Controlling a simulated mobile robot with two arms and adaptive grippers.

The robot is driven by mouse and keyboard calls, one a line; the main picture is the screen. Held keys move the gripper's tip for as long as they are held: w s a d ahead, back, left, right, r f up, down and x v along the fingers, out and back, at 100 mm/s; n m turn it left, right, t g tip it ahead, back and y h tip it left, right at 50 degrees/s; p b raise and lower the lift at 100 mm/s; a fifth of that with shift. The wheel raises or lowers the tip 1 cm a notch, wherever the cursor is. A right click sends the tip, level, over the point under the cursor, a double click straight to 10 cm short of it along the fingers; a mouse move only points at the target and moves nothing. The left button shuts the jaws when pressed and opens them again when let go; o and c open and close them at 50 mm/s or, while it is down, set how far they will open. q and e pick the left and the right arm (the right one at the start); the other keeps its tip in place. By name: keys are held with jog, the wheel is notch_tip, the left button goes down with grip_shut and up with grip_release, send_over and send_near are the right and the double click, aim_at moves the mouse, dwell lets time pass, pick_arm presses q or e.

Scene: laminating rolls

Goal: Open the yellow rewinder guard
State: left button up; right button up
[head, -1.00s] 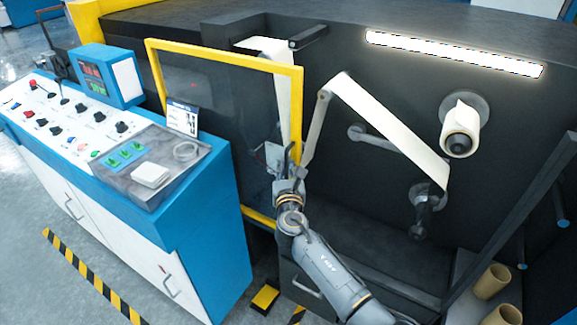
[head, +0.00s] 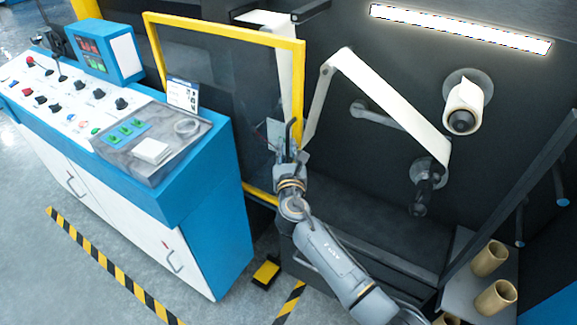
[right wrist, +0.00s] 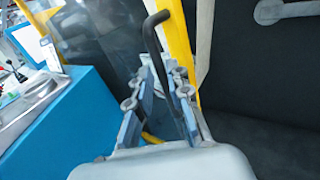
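The yellow rewinder guard (head: 226,31) is a yellow frame around a dark see-through panel, standing across the machine front behind the console. A dark bar handle (right wrist: 152,35) is at its right-hand side, by the yellow upright. My right gripper (head: 290,142) is at this handle. In the right wrist view, the bar runs between the two fingers of my right gripper (right wrist: 161,80), nearer the right finger. Light shows between the bar and the left finger. I cannot tell whether the fingertips clamp the bar. My left gripper is not in view.
A blue and white control console (head: 150,195) stands close to the guard's left. Right of the guard are a white web (head: 390,103), a roll (head: 463,98) and cardboard tubes (head: 490,258). Black-yellow floor tape (head: 110,265) and a yellow-black pedal (head: 266,271) lie in front.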

jog(key=s, duration=0.9)
jog(key=shift+s, duration=0.25)
jog(key=s+d+f+m+g, duration=0.2)
jog(key=f+m, duration=0.1)
jog(key=f, duration=0.7)
jog(key=s+d+f+m+g, duration=0.1)
jog(key=d+f+m+g, duration=0.15)
jog(key=f, duration=0.65)
jog(key=s+d+f+m+g, duration=0.3)
jog(key=s+f+m, duration=0.3)
jog(key=f, duration=0.4)
jog(key=s+d+f+m+g, duration=0.35)
jog(key=s+f, duration=0.45)
jog(key=f, duration=0.3)
jog(key=s+d+f+m+g, duration=0.2)
jog(key=s+f+m, duration=0.3)
jog(key=s, duration=0.6)
jog(key=s+d+f+m+g, duration=0.2)
jog(key=s+d+f+m, duration=0.2)
jog(key=s+m, duration=0.3)
jog(key=s+d+f+m+g, duration=0.2)
jog(key=s+f+m, duration=0.4)
jog(key=s, duration=1.1)
jog(key=shift+s+d+f, duration=0.15)
jog(key=shift+d+f, duration=0.2)
jog(key=shift+d, duration=0.25)
